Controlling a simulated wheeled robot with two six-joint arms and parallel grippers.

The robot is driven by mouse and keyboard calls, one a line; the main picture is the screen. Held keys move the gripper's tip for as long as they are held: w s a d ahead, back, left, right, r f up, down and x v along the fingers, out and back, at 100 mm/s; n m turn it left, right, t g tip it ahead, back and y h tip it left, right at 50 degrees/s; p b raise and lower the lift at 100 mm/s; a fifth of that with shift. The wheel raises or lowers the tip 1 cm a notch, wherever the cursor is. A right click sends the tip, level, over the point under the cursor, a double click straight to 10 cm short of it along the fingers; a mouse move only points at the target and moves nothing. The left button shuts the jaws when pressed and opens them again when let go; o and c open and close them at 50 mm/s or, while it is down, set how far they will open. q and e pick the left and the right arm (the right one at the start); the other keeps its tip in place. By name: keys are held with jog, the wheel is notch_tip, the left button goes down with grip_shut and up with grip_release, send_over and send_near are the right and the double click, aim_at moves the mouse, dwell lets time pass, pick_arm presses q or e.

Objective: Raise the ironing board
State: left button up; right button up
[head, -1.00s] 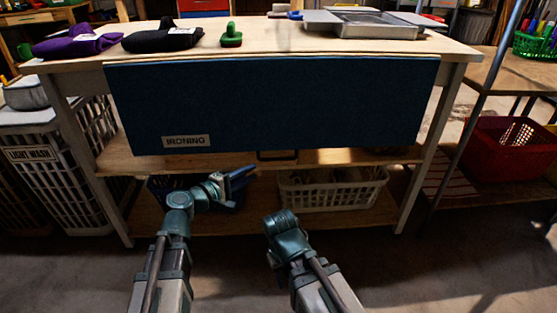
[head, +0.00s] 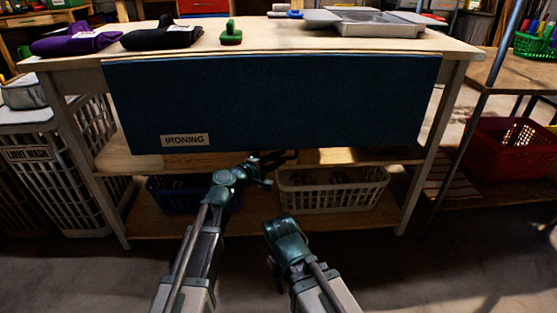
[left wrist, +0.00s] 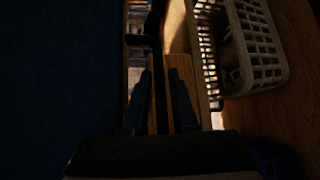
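The ironing board (head: 270,105) is a dark blue panel labelled "IRONING", hanging down flat against the front of the wooden table. A dark handle (head: 288,156) shows at its lower edge, partly hidden by my left gripper (head: 264,166). In the left wrist view the board (left wrist: 55,80) fills the left side, and a dark bar, apparently the handle (left wrist: 139,40), lies ahead of the fingertips.
Folded purple cloth (head: 75,42), black cloth (head: 162,38), a green brush (head: 231,34) and a grey tray (head: 375,28) lie on the tabletop (head: 265,40). Below are a white basket (head: 335,190) and a dark blue basket (head: 180,195). A white hamper (head: 60,175) stands left.

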pick_arm(q)
grip_shut()
dwell(1.4)
